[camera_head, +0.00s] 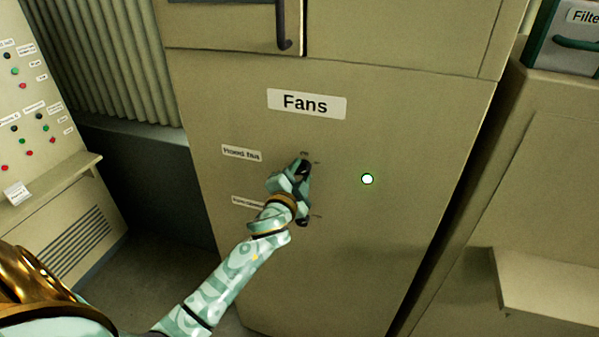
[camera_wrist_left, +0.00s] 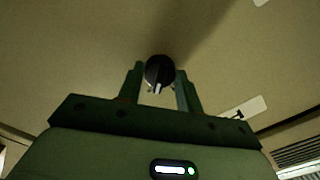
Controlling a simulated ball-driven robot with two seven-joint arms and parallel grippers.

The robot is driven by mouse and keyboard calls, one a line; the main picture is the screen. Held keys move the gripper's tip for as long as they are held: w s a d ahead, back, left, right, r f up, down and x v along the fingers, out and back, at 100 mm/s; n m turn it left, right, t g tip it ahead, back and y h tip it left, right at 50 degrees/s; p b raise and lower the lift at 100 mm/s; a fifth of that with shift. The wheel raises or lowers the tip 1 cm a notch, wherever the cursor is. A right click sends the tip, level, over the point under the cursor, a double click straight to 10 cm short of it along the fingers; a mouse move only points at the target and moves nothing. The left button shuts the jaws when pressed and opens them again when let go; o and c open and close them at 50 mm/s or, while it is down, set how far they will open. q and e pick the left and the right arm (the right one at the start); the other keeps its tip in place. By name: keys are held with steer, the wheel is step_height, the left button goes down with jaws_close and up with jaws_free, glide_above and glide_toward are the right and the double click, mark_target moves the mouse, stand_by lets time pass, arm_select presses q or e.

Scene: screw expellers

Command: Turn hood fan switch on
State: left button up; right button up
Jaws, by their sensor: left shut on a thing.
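The hood fan switch is a round black knob (camera_wrist_left: 160,69) in the left wrist view, with a pale pointer mark on its lower side. It sits on the beige cabinet front (camera_head: 350,250), beside the hood fan label (camera_head: 241,153). My left gripper (camera_head: 302,172) is at this knob, its two fingers on either side of it and shut on it. In the head view the gripper hides most of the knob, so its setting cannot be read there. My right gripper is not in view.
A "Fans" sign (camera_head: 306,104) is above. A second dark knob (camera_head: 303,219), partly hidden, is just below my gripper. A small round light (camera_head: 367,178) glows whitish green to the right. A control panel (camera_head: 35,110) with coloured buttons stands at the left.

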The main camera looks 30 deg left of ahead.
arm_select(q)
steer(key=shift+m, duration=0.4)
steer(key=o, duration=1)
steer(key=b+v, duration=0.3)
steer(key=v, duration=1.3)
steer(key=shift+s, duration=0.15)
